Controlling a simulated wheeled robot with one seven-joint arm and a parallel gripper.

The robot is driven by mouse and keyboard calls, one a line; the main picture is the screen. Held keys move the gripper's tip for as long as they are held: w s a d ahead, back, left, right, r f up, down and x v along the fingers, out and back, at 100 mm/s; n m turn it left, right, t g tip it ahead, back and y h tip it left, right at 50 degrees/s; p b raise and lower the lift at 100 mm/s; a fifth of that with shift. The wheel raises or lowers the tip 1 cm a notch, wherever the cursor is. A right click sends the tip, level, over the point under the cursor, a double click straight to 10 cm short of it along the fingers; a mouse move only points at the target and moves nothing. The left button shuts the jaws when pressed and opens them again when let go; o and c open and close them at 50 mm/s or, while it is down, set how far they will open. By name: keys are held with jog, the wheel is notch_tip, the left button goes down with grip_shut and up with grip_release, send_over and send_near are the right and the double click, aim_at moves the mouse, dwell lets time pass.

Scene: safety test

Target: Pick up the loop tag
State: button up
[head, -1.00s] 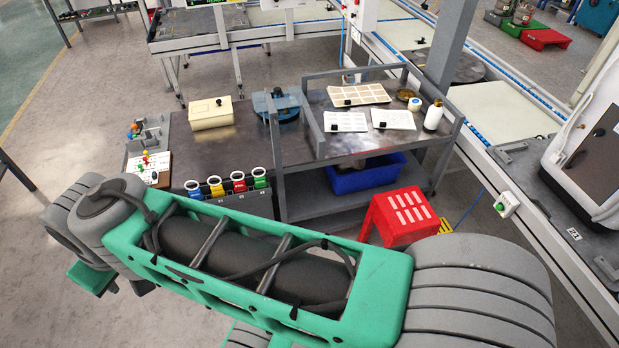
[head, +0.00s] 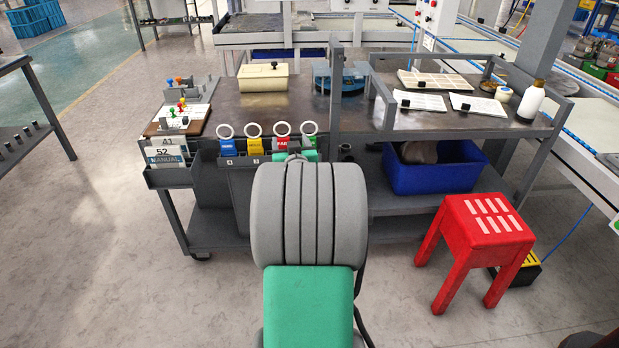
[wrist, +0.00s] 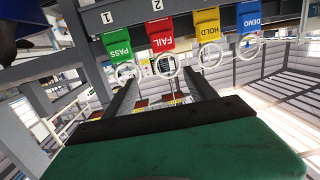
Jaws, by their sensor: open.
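Several loop tags, each a coloured strip with a white ring, are in a row on the cart's front edge. In the head view the blue tag (head: 228,147), yellow tag (head: 255,146) and red tag (head: 283,144) show. The green tag is partly covered by my arm. The wrist view shows them upside down: green PASS (wrist: 117,43), red FAIL (wrist: 161,34), yellow HOLD (wrist: 207,25) and blue DEMO (wrist: 249,17). My gripper (wrist: 163,82) is open and empty, its fingers pointing at the rings, with the FAIL ring between their tips in the picture. In the head view my arm hides most of it.
The dark cart top (head: 226,113) holds a cream box (head: 263,83) and a pin board. A railed shelf unit stands right, with a blue bin (head: 437,178) below. A red stool (head: 480,230) stands on the floor at right. Floor at left is clear.

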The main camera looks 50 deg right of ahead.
jog(key=s+d+f+m+h+b, duration=0.1)
jog(key=s+d+f+h+b, duration=0.1)
jog(key=s+d+f, duration=0.25)
jog(key=x, duration=0.4)
jog(key=b+x, duration=0.1)
jog(key=x, duration=0.2)
jog(key=shift+w+d+r+b, duration=0.2)
jog(key=shift+w+b, duration=0.1)
jog(key=shift+w, duration=0.1)
jog(key=shift+w+d+r, duration=0.15)
jog(key=shift+d, duration=0.05)
jog(key=c, duration=1.4)
